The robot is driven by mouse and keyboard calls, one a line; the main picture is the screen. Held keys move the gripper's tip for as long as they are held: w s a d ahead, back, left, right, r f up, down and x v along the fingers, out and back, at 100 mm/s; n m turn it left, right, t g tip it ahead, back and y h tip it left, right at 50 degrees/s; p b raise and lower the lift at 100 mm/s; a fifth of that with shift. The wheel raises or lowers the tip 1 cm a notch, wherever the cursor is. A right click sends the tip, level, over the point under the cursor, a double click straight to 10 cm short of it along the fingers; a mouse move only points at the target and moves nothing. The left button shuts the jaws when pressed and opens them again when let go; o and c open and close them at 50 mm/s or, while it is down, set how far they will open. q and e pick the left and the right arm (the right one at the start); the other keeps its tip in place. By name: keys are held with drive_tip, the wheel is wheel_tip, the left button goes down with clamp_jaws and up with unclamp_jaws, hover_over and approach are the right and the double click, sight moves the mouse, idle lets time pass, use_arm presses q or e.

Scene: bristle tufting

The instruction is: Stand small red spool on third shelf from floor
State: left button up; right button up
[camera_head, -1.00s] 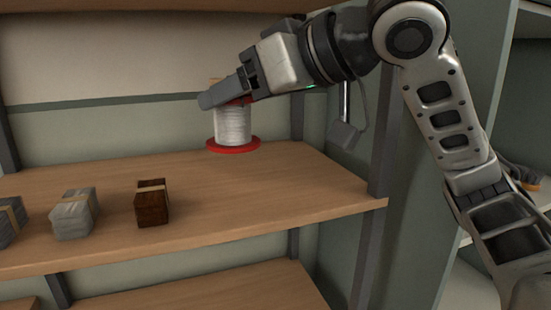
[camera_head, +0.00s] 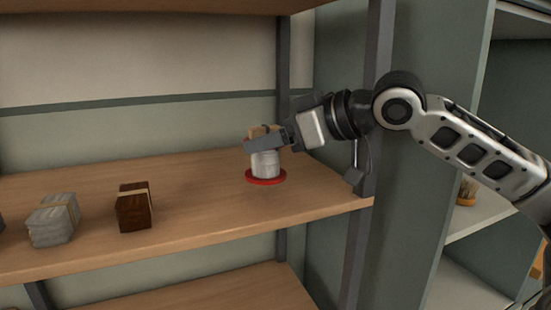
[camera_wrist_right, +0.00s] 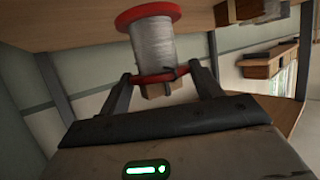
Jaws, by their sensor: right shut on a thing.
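The small spool (camera_head: 265,164) has pale grey thread, red end discs and a tan wooden piece (camera_head: 262,131) at its upper end. My right gripper (camera_head: 266,144) is shut on the upper part of the spool, which is upright. Its lower red disc is at the board of the middle shelf (camera_head: 190,195), near the right end; I cannot tell whether it bears fully on the board. The right wrist view also shows the spool (camera_wrist_right: 152,42) between the fingers, with the shelf board at its far disc. My left gripper is not in view.
A brown bundle (camera_head: 134,209) and a grey bundle (camera_head: 53,220) stand on the same shelf to the left, with clear board between them and the spool. A dark post (camera_head: 366,150) stands right of the spool. Another shelf (camera_head: 200,292) lies below.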

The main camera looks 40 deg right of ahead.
sight(276, 174)
drive_tip(key=shift+d+f, duration=0.15)
drive_tip(key=shift+f, duration=0.2)
wheel_tip(276, 174, down, 3)
drive_tip(key=b, duration=0.2)
drive_tip(key=shift+b, duration=0.35)
drive_tip(key=shift+w, duration=0.1)
drive_tip(key=shift+r, duration=0.15)
drive_tip(key=shift+f, duration=0.2)
drive_tip(key=o, duration=1)
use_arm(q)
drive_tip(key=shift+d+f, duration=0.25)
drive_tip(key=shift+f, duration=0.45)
